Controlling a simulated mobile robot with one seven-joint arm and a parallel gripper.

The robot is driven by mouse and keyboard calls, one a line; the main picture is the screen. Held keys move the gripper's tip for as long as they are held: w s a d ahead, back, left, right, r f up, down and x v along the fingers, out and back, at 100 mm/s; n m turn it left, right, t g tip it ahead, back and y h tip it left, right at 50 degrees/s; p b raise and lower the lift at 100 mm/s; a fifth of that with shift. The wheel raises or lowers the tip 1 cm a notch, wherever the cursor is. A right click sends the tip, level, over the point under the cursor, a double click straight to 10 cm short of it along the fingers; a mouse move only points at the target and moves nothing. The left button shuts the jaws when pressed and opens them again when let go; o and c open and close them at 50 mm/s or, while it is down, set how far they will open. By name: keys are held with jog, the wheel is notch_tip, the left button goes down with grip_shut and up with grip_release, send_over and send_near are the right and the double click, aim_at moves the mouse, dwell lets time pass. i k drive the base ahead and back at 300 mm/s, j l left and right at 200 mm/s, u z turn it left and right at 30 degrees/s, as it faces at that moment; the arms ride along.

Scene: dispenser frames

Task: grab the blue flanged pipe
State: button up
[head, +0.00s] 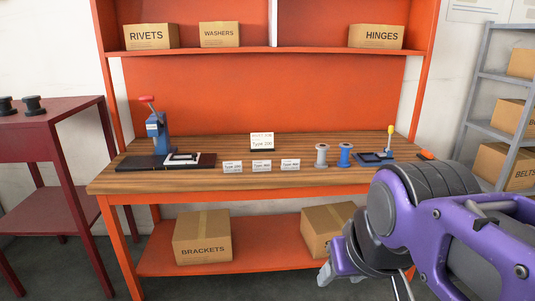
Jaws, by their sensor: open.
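The blue flanged pipe (345,155) stands upright on the wooden top of the orange workbench (130,182), right of centre in the head view. A grey flanged pipe (321,156) of similar shape stands just left of it, with a small gap. My gripper (350,270) is low at the right, in front of the bench and below its top, well apart from the blue pipe. It is open and holds nothing that I can see.
A blue and yellow device (376,156) stands close right of the blue pipe. Small white label cards (262,166) stand left of the pipes. A blue press with a red handle (157,133) is at the left. An upper shelf (270,50) with boxes overhangs the back.

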aim_at(346, 147)
jog(key=i+l+z, duration=0.15)
jog(key=i+z, duration=0.2)
jog(key=i, duration=0.3)
jog(key=i+z, duration=0.4)
jog(key=i, duration=0.25)
